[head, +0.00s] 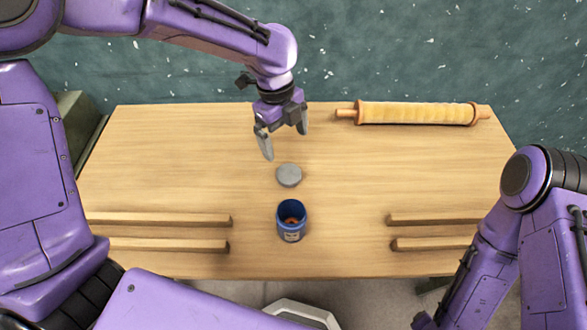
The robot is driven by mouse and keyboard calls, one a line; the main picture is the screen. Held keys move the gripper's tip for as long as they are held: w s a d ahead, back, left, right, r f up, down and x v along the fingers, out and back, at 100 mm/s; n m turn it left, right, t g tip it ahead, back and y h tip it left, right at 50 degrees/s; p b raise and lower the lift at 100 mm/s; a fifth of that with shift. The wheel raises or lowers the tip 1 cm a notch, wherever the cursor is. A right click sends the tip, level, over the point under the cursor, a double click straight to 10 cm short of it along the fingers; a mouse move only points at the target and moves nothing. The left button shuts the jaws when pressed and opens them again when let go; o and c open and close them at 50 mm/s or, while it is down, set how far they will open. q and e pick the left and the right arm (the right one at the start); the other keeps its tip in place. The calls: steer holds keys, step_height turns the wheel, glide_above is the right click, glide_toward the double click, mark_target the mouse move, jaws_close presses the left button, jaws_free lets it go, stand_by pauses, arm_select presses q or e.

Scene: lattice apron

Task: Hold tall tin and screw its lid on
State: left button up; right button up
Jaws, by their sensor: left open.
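The tall tin (291,230) is blue and stands upright, open at the top, near the front middle of the table. Something reddish shows inside it. The grey round lid (289,175) lies on the table just behind the tin, apart from it. My left gripper (284,147) is open and empty, above the table behind the lid, with its fingers pointing down. My right arm is at the right edge of the view. Its gripper is not visible.
A rolling pin (415,113) lies along the back right of the wooden table (180,160). Pairs of wooden bars lie at the front left (160,220) and front right (435,220), with the tin in the gap between. The middle of the table around the lid is clear.

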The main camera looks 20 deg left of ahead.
arm_select(q)
steer(key=shift+w+f, duration=0.3)
steer(key=shift+f, duration=0.15)
steer(key=shift+s+a, duration=0.1)
glide_above(289, 173)
steer(key=w, duration=0.1)
steer(key=f, duration=0.5)
steer(key=shift+a+f, duration=0.1)
steer(key=shift+a, duration=0.2)
steer(key=shift+s, duration=0.1)
steer(key=shift+s+f, duration=0.1)
steer(key=shift+f, duration=0.1)
steer(key=f, duration=0.4)
steer(key=shift+s+d+f, duration=0.15)
steer(key=shift+s+f, duration=0.1)
steer(key=shift+f, duration=0.15)
